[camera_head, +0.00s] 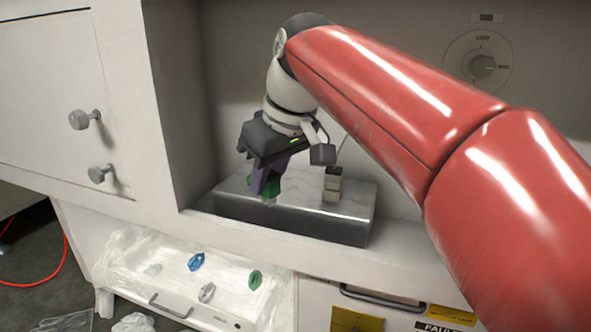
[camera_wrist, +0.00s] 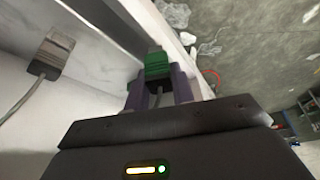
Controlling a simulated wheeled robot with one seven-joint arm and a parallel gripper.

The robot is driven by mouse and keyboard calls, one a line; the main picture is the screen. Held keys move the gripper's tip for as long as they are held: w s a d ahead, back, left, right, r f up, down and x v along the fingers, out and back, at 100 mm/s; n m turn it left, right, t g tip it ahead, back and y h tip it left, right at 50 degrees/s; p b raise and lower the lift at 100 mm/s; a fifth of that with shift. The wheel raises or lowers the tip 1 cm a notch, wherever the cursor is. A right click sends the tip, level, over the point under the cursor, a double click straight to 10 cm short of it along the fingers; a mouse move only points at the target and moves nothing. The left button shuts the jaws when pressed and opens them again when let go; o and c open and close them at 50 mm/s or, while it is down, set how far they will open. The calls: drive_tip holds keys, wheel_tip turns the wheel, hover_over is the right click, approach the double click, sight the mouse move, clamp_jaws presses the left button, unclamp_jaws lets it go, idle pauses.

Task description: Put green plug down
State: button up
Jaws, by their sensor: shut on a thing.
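My gripper (camera_head: 266,180) is shut on a green plug (camera_head: 270,188), over the left part of a grey box-shaped block (camera_head: 300,226) in the recess. In the wrist view the green plug (camera_wrist: 157,65) sits between the two purple fingers of my gripper (camera_wrist: 158,84), with a pale tip pointing away and a grey cable behind it. In the head view the fingers partly hide the plug. I cannot tell whether the plug touches the block.
A beige-grey plug (camera_head: 332,184) with a cable stands on the block's right part; it also shows in the wrist view (camera_wrist: 55,50). Below, an open drawer lined with clear plastic (camera_head: 130,255) holds a blue piece (camera_head: 196,262), a green piece (camera_head: 255,280) and a grey piece (camera_head: 206,292). Cabinet wall stands left.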

drive_tip(key=w+d, duration=0.1)
drive_tip(key=w, duration=0.2)
drive_tip(key=w+d, duration=0.1)
drive_tip(key=w, duration=0.3)
drive_tip(key=w+d+p, duration=0.1)
drive_tip(key=w, duration=0.2)
drive_tip(key=shift+w+d, duration=0.25)
drive_tip(key=shift+d, duration=0.15)
drive_tip(key=shift+w, duration=0.15)
drive_tip(key=shift+f+b, duration=0.6)
drive_tip(key=shift+f, duration=1.15)
drive_tip(key=shift+f, duration=0.25)
drive_tip(key=o, duration=1)
drive_tip(key=shift+r, duration=0.1)
